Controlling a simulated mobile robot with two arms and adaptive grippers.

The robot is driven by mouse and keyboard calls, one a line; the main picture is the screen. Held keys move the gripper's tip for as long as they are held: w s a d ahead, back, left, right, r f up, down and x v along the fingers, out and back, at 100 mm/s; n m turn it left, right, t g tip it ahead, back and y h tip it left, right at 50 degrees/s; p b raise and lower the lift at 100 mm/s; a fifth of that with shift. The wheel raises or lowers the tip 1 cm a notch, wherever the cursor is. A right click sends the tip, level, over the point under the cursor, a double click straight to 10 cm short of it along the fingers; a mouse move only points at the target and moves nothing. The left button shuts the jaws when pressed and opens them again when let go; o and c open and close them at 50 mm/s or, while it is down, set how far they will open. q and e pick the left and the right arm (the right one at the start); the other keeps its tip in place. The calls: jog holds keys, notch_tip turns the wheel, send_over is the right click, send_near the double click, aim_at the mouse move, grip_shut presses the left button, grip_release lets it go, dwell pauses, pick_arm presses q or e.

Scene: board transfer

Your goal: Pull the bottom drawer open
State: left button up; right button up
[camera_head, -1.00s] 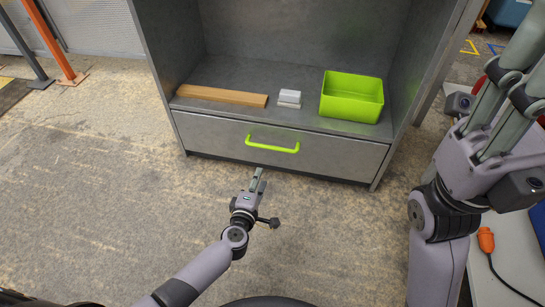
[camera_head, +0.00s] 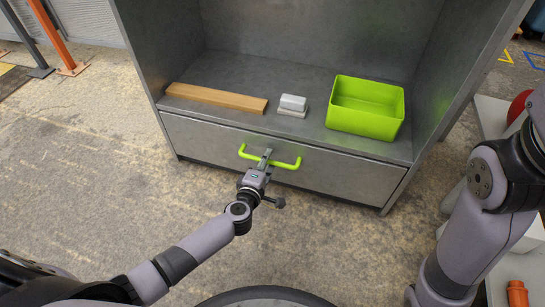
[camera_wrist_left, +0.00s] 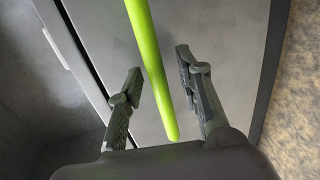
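The bottom drawer (camera_head: 340,176) is a grey metal front with a bright green bar handle (camera_head: 287,164), and it sits closed in the grey cabinet. My left gripper (camera_head: 266,156) is at the middle of the handle. In the left wrist view the left gripper (camera_wrist_left: 160,90) is open, with one finger on each side of the green handle (camera_wrist_left: 152,70) and gaps between fingers and bar. The right arm shows at the right edge of the head view, but its gripper fingers are out of view.
On the shelf above the drawer lie a wooden plank (camera_head: 216,98), a small grey-white block (camera_head: 292,104) and a green open box (camera_head: 366,107). A table with an orange object (camera_head: 517,293) stands at the right. The floor before the drawer is otherwise clear.

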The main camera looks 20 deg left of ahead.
pick_arm(q)
jog(key=shift+w, duration=0.15)
jog(key=shift+c, duration=0.2)
grip_shut()
dwell(0.7)
